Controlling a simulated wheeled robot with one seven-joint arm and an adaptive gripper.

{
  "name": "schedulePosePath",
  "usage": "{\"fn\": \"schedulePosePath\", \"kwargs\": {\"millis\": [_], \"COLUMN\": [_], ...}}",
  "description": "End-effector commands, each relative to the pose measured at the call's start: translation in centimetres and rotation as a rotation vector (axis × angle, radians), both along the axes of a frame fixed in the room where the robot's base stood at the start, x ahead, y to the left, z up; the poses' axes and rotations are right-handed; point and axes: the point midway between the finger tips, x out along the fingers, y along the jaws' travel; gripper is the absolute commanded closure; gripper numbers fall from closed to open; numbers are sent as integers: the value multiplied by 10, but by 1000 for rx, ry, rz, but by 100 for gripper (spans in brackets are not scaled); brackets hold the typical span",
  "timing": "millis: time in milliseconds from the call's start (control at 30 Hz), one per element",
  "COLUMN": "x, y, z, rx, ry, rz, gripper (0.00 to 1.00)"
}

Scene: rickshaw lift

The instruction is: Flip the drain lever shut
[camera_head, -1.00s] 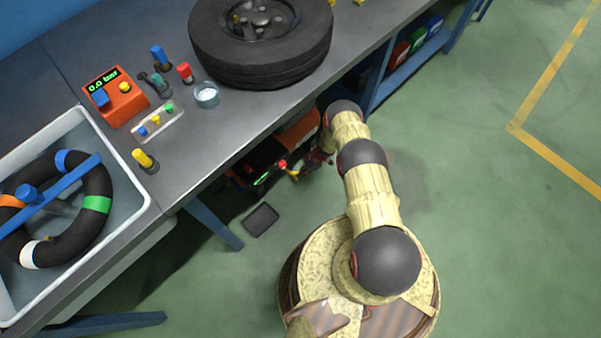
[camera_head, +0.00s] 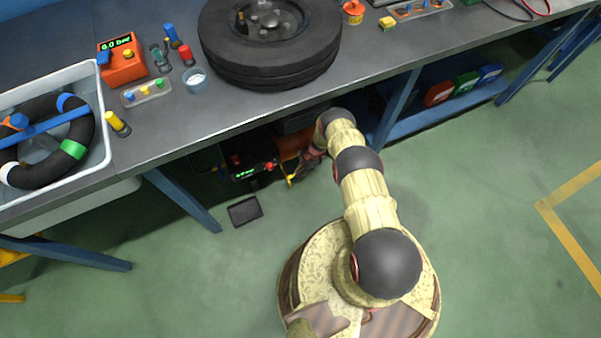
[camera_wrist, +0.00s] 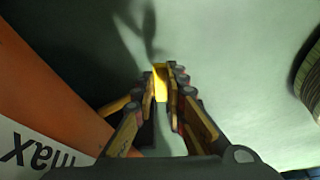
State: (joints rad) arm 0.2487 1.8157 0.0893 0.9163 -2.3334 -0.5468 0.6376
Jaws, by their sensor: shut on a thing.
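The yellow drain lever (camera_wrist: 160,84) shows between my fingertips in the wrist view. My gripper (camera_wrist: 162,92) is shut on it, with a finger on each side. In the head view, my gripper (camera_head: 300,171) is low under the bench edge, and the yellow lever (camera_head: 290,181) shows beside it. The orange tank (camera_wrist: 45,105) of the compressor fills the left of the wrist view, close to my fingers. The lever's pivot and lower end are hidden or too small to tell.
The compressor's dark panel (camera_head: 248,157) sits under the bench (camera_head: 225,122). Another blue leg (camera_head: 398,105) is at the right. Open green floor lies right of my base.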

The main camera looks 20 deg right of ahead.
Motion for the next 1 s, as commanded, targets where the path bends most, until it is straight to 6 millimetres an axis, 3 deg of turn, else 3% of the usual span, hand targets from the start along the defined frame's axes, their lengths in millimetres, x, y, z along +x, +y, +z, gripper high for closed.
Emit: {"fn": "schedulePosePath", "kwargs": {"millis": [467, 500, 800, 1000], "x": [-1, -1, 0, 0], "y": [2, 2, 1, 1], "z": [-1, -1, 0, 0], "rx": [1, 1, 0, 0], "ry": [2, 2, 0, 0], "rz": [14, 14, 13, 13], "gripper": [100, 86, 69, 68]}}
